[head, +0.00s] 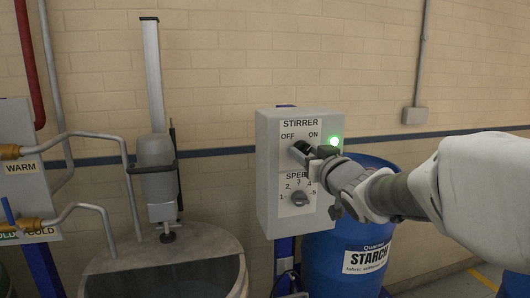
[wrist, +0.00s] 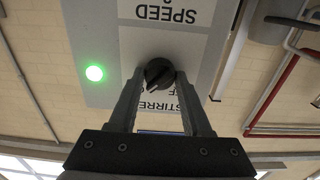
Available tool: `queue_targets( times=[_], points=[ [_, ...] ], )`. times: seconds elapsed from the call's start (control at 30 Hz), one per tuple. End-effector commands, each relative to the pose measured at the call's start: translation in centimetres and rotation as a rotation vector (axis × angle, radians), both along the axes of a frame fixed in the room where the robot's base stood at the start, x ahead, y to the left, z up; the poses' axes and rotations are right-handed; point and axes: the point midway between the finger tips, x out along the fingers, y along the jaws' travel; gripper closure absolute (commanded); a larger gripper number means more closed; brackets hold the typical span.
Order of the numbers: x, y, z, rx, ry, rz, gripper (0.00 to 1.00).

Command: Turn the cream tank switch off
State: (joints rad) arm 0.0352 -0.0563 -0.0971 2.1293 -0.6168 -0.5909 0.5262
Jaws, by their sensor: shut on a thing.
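A grey control box (head: 264,185) labelled STIRRER carries a black rotary switch (head: 301,147) under the words OFF and ON. My gripper (head: 308,154) is shut on this switch, with one finger on each side of it. In the wrist view, upside down, the switch knob (wrist: 159,73) sits between the two fingertips (wrist: 158,84). A green lamp (head: 335,140) beside ON is lit, and it also glows in the wrist view (wrist: 94,73). My gripper partly hides the switch in the head view, so I cannot tell its exact setting there.
A SPEED dial (head: 299,198) sits lower on the same box. A tank (head: 170,255) with a stirrer motor (head: 157,175) above it stands to the left. A blue STARCH drum (head: 345,255) stands behind and right of the box. Pipes marked WARM and COLD are far left.

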Motion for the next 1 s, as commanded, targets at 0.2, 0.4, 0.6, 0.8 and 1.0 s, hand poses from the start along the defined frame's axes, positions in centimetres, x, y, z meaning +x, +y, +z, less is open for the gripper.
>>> queue_targets(
  times=[0.2,0.4,0.6,0.8,1.0],
  points=[
    [-0.01,-0.01,-0.01,-0.002,0.0,0.0,1.0],
    [-0.01,-0.01,-0.15,-0.035,-0.007,0.0,1.0],
    [-0.01,0.0,-0.28,-0.137,-0.029,0.0,1.0],
    [-0.02,0.0,-0.36,-0.303,-0.062,0.0,1.0],
    [-0.01,0.0,-0.36,-0.49,-0.099,0.0,1.0]
  ],
)
